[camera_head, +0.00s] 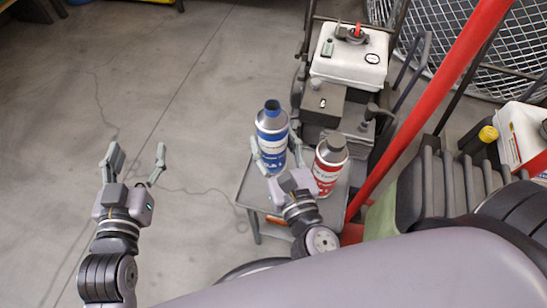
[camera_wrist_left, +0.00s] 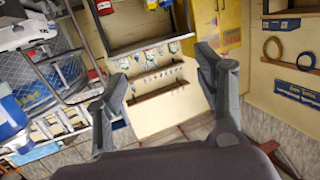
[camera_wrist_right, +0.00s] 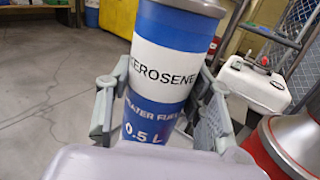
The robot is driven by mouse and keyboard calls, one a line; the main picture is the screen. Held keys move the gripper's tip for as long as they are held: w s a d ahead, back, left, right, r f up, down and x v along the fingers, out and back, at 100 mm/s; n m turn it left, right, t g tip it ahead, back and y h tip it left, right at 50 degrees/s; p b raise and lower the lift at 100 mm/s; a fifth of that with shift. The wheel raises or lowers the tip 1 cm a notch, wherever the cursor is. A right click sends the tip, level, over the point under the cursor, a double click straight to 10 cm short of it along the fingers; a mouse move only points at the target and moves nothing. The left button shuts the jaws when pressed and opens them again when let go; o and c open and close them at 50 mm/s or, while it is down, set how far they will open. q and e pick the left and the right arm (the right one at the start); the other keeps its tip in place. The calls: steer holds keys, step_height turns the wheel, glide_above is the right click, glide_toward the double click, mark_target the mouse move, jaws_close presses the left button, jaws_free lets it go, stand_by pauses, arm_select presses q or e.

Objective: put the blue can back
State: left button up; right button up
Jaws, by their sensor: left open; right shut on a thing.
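In the right wrist view the blue can (camera_wrist_right: 170,65) reads "KEROSENE" and sits between the two fingers (camera_wrist_right: 160,115). I cannot tell whether its base touches the table. My left gripper (camera_head: 137,160) is open and empty over the floor at the left. In the left wrist view its fingers (camera_wrist_left: 165,85) are spread with nothing between them.
A red can (camera_head: 329,163) stands close to the right of the blue can. Behind are a machine with a white tank (camera_head: 349,55) and dark bars. A red pole (camera_head: 425,110) slants across the right. The floor (camera_head: 130,80) at left is clear.

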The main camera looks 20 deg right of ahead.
mark_target(277, 166)
steer(key=shift+f+b, duration=0.45)
steer(key=shift+f, duration=0.6)
step_height(277, 166, down, 3)
steer(key=b, duration=0.2)
steer(key=shift+f+b, duration=0.2)
steer(key=shift+b, duration=0.2)
arm_select(q)
steer(key=s+r+t+h, duration=0.2)
steer(key=r+t, duration=0.3)
steer(key=r, duration=0.3)
steer(key=s+r+t+h, duration=0.2)
steer(key=r+t, duration=0.3)
steer(key=r, duration=0.3)
steer(key=shift+s+d+t, duration=0.3)
steer(key=shift+s+d, duration=0.1)
steer(key=shift+s, duration=0.35)
